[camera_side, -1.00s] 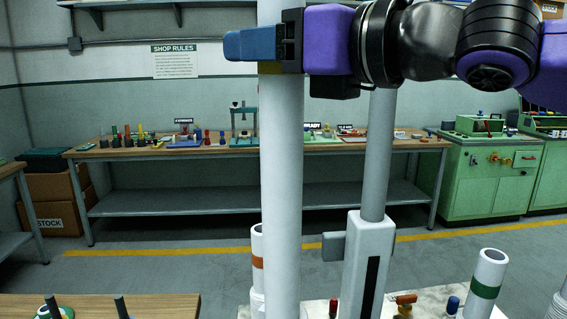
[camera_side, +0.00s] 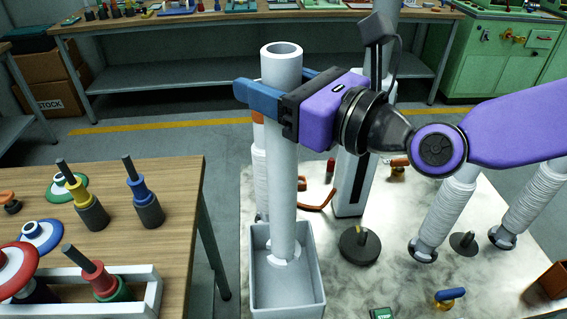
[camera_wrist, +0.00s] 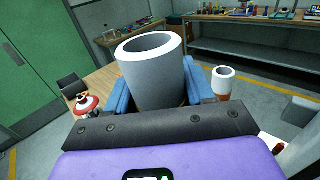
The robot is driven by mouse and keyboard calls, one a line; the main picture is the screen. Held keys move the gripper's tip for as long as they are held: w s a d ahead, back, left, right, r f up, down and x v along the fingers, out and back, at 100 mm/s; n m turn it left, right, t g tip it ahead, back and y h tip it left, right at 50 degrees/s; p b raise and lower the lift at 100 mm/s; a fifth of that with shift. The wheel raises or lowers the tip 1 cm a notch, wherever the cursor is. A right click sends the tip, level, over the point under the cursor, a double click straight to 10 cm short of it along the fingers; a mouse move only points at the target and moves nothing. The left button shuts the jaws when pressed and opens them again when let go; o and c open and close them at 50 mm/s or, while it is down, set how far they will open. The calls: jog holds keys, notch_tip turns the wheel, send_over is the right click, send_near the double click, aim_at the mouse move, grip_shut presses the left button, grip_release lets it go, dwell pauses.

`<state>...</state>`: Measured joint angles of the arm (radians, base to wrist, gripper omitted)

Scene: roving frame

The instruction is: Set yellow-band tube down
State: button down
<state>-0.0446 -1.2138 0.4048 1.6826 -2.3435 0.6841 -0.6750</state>
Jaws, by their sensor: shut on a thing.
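A long white tube (camera_side: 282,180) stands upright in my gripper (camera_side: 272,88), whose blue fingers close around it near its upper end. The tube's lower end is inside a grey open-topped box (camera_side: 308,285), at a pale ring on the floor of the box. I cannot tell whether it bears on the floor. In the wrist view the tube's open mouth (camera_wrist: 150,42) rises between the fingers (camera_wrist: 158,82). A thin yellowish sliver shows low on the tube there; its band is otherwise hidden.
An orange-banded white tube (camera_wrist: 223,82) stands close behind. Two ribbed white posts (camera_side: 440,215) and a dark disc with a peg (camera_side: 360,243) stand right of the box on a marbled surface (camera_side: 395,285). A wooden table (camera_side: 185,200) with pegs and discs is left.

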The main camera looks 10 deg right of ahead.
aim_at(273, 164)
notch_tip(273, 164, down, 13)
jog(key=shift+r, duration=0.15)
dwell(0.4)
jog(key=shift+c, duration=2.1)
grip_release()
jog(key=shift+f, duration=0.2)
jog(key=shift+r, duration=0.15)
jog(key=v, duration=1.2)
